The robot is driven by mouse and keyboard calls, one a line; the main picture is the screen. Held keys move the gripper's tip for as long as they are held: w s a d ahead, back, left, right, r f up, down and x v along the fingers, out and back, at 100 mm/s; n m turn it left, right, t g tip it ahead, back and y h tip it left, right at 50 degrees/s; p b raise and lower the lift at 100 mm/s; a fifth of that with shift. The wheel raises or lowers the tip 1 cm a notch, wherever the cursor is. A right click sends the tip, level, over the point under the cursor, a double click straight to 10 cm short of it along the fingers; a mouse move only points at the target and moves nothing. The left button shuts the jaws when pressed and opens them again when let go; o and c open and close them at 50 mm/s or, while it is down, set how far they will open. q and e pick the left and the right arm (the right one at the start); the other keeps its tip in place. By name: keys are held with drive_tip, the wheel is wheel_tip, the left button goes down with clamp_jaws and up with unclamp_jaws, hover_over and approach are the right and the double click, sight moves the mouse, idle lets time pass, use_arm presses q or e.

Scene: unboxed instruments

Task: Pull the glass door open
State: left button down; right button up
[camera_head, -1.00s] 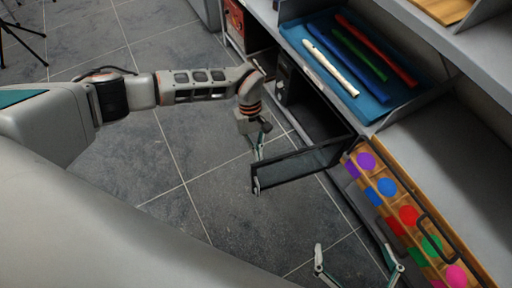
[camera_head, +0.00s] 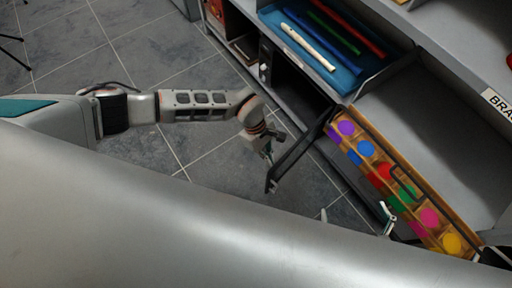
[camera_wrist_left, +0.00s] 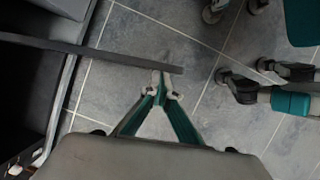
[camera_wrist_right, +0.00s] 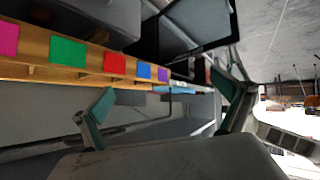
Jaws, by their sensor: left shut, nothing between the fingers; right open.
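The glass door (camera_head: 293,160), a dark-framed pane, stands swung out from the cabinet opening, roughly square to the front. It shows edge-on in the left wrist view (camera_wrist_left: 110,54). My left gripper (camera_head: 270,153) is shut and empty beside the door's inner face, near its free end. In the left wrist view its closed fingertips (camera_wrist_left: 161,88) are at the door's edge; I cannot tell whether they touch. My right gripper (camera_head: 356,213) is open and empty in front of the coloured-disc box; its fingers also show in the right wrist view (camera_wrist_right: 165,95).
A wooden box with coloured discs (camera_head: 405,190) stands right of the door's hinge side. A blue tray with recorders (camera_head: 325,45) lies above the dark compartment (camera_head: 295,92). Tripod legs (camera_head: 12,50) stand far left.

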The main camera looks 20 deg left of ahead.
use_arm(q)
drive_tip(key=shift+s+d+f+p, duration=0.1)
drive_tip(key=shift+s+d, duration=0.3)
drive_tip(key=shift+d, duration=0.4)
drive_tip(key=shift+s+d+r+p, duration=0.15)
drive_tip(key=shift+s+d, duration=0.3)
drive_tip(key=shift+d, duration=0.4)
drive_tip(key=shift+s+d+f+p, duration=0.15)
drive_tip(key=shift+s+d, duration=0.25)
drive_tip(key=shift+d, duration=0.4)
use_arm(e)
drive_tip(key=shift+d, duration=0.15)
use_arm(q)
drive_tip(key=shift+a, duration=0.15)
